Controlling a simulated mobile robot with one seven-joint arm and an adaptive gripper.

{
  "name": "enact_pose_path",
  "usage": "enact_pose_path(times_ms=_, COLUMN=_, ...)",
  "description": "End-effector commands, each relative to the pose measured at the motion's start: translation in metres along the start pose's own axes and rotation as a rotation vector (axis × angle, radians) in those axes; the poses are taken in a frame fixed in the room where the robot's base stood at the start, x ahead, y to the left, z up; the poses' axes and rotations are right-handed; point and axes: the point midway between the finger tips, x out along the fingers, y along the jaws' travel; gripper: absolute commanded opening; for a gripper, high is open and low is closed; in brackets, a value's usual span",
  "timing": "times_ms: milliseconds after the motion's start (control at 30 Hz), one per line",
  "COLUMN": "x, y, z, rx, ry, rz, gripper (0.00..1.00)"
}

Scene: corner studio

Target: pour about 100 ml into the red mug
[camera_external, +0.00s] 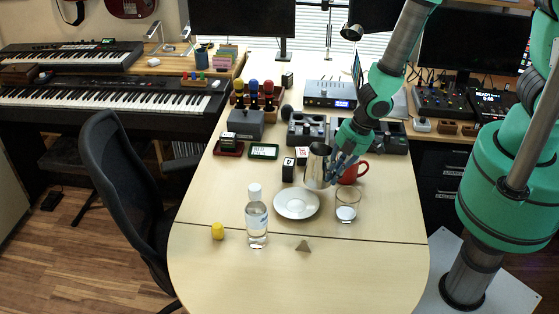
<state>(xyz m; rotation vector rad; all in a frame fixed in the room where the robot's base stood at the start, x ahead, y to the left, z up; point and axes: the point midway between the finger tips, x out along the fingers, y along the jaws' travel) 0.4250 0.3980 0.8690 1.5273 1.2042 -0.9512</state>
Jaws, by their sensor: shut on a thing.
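The red mug (352,172) stands on the wooden table, partly hidden behind my gripper. My gripper (332,174) is shut on a metal pitcher (316,166). The pitcher is close to the left of the mug and looks about upright. Its contents cannot be seen, and I cannot tell whether its bottom touches the table. A clear bottle (256,220) with a white cap and a pale label stands nearer the front.
A white saucer (283,210) and a glass (346,206) stand in front of the pitcher. The front right of the table is clear.

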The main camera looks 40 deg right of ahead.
Motion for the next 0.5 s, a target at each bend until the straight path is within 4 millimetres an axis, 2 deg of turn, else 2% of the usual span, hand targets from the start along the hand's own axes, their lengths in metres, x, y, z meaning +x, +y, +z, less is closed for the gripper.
enact_pose_path(times_ms=500, x=-0.0024, y=0.0001, z=-0.0046, rx=-0.003, ry=-0.087, rz=-0.015, gripper=0.00)
